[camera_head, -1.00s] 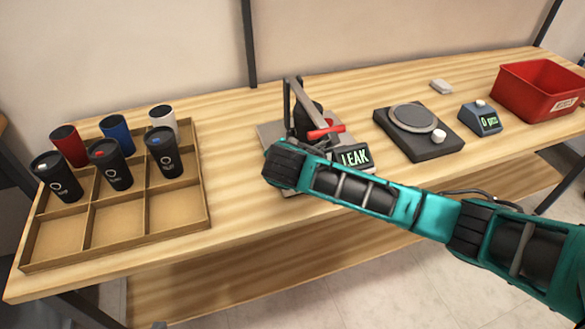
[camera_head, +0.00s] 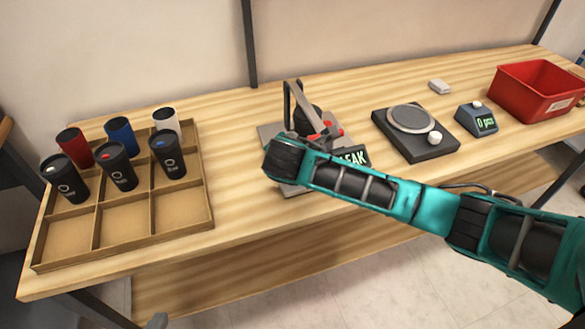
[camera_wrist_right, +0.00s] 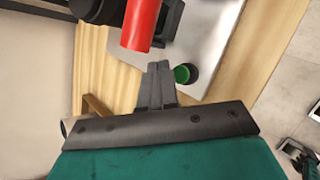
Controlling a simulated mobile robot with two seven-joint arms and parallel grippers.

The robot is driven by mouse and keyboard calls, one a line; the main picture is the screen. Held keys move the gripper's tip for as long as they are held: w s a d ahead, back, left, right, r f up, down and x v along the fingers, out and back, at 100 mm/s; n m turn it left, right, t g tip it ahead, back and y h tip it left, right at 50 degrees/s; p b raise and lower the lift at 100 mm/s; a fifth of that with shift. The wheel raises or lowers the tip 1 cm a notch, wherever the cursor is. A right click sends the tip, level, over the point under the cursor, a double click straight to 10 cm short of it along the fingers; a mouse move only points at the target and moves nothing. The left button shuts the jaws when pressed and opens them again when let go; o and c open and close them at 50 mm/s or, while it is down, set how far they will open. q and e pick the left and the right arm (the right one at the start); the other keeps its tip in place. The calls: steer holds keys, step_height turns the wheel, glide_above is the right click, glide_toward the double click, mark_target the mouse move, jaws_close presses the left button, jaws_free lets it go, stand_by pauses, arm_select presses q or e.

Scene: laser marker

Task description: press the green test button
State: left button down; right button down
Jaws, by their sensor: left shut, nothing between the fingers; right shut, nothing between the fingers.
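The green test button (camera_wrist_right: 182,74) shows in the right wrist view, in a dark round collar on the tester's grey plate (camera_wrist_right: 210,35). My right gripper's fingers (camera_wrist_right: 158,85) are shut and empty, just left of the button in that picture; I cannot tell whether they touch it. The tester's red handle (camera_wrist_right: 141,24) is above the fingers in that picture. In the head view, the tester (camera_head: 300,110) stands mid-table behind my right arm, which hides the button and right gripper. Its display (camera_head: 356,157) is partly covered.
A wooden compartment tray (camera_head: 207,190) with several cups is at the left. A black round-plate device (camera_head: 410,120), a small display box (camera_head: 478,119), a white block (camera_head: 439,86) and a red bin (camera_head: 538,92) are at the right. Wood between tray and tester is clear.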

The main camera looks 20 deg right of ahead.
step_height(320, 180, up, 2)
steer(key=shift+r+p, duration=0.1)
steer(key=shift+p, duration=0.3)
steer(key=shift+r, duration=0.95)
steer(key=s+a+f+m+g+y, duration=0.2)
steer(key=s+f+m, duration=0.1)
steer(key=s+m, duration=0.3)
steer(key=s+a+f+m+g+y, duration=0.1)
steer(key=s+f+m+y, duration=0.15)
steer(key=s, duration=0.65)
steer(key=s+d+m+g, duration=0.1)
steer(key=s+d+m, duration=0.3)
steer(key=s+m, duration=0.3)
steer(key=s+d+m+g, duration=0.1)
steer(key=s+d+m, duration=0.35)
steer(key=s, duration=0.45)
steer(key=w+a+f+t, duration=0.3)
steer(key=w+f+t, duration=0.4)
steer(key=w+f, duration=0.1)
steer(key=shift+a+f+y, duration=0.25)
steer(key=shift+f+y, duration=0.2)
steer(key=shift+f, duration=0.35)
